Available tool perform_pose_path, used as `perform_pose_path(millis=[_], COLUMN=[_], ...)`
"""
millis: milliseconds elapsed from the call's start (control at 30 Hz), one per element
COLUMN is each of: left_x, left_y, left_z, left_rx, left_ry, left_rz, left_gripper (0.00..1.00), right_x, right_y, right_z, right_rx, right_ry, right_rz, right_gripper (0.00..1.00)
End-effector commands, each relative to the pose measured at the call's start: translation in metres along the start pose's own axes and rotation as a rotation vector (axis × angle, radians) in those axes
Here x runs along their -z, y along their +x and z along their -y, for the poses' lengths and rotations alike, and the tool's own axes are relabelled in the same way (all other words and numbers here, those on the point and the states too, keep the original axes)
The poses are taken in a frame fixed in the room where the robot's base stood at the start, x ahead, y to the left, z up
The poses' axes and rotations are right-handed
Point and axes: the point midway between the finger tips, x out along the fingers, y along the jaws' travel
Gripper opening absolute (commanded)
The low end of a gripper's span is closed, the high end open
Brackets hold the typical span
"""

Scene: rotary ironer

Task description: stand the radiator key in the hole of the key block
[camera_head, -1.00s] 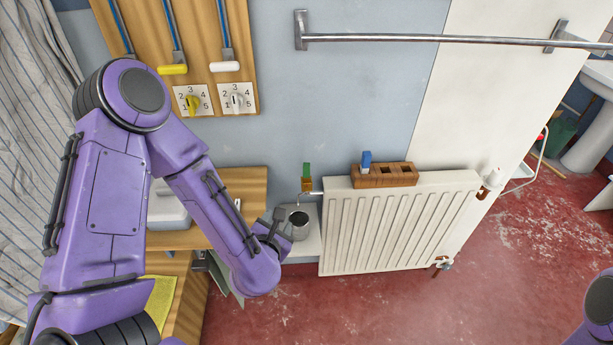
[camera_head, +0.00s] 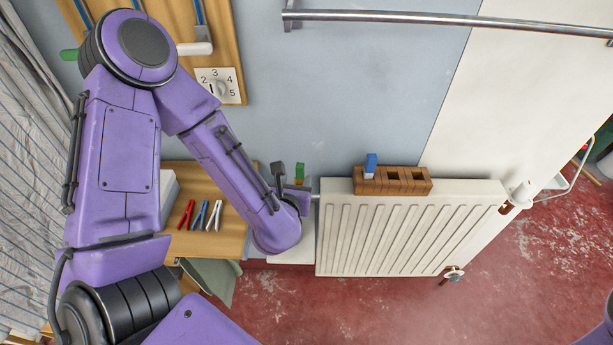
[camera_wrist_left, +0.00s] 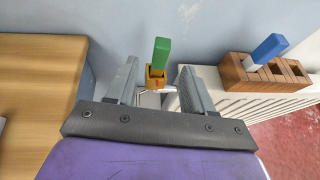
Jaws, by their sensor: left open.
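The green-handled radiator key (camera_head: 300,171) stands upright on an orange-brass fitting at the radiator's left end. It also shows in the left wrist view (camera_wrist_left: 161,56). My left gripper (camera_head: 289,182) is open, and in the left wrist view its fingers (camera_wrist_left: 158,80) show on either side of the key and fitting. I cannot tell whether they touch it. The brown wooden key block (camera_head: 409,188) lies on top of the radiator, to the right; it also shows in the left wrist view (camera_wrist_left: 235,78). A blue piece (camera_head: 371,163) stands in its left hole; the other holes look empty. My right gripper is out of view.
The white radiator (camera_head: 400,235) stands against the wall, with a metal rail (camera_head: 400,18) above. Wall above the block is clear.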

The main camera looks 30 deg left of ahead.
Motion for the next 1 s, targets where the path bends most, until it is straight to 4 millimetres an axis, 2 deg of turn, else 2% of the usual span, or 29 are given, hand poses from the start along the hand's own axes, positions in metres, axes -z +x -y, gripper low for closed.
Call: perform_pose_path(millis=[33, 167, 233, 433, 600, 700, 933, 1000], left_x=[0.011, 0.011, 0.004, 0.002, 0.002, 0.002, 0.003, 0.003], left_y=[0.010, 0.020, 0.029, 0.050, 0.081, 0.091, 0.094, 0.093], left_z=[-0.001, -0.002, -0.003, 0.000, 0.005, 0.005, 0.006, 0.006], left_rx=[-0.002, -0.001, -0.003, 0.000, 0.002, 0.004, 0.004, 0.004], left_ry=[-0.006, -0.010, -0.005, 0.000, 0.000, -0.002, -0.003, -0.003], left_rz=[0.006, 0.002, -0.001, -0.003, -0.003, -0.003, -0.002, -0.002], left_gripper=[0.52, 0.52, 0.52, 0.52, 0.52, 0.52, 0.52, 0.29], right_x=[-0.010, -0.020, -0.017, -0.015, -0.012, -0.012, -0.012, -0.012], right_y=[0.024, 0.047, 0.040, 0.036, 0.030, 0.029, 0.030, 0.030], right_z=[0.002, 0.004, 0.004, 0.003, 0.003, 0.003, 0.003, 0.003], right_rx=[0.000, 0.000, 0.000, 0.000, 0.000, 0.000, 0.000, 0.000], right_ry=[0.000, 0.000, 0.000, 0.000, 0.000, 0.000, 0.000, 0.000], right_rz=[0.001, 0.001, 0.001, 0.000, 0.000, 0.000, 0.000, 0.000], right_gripper=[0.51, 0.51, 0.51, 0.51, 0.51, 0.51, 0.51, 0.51])
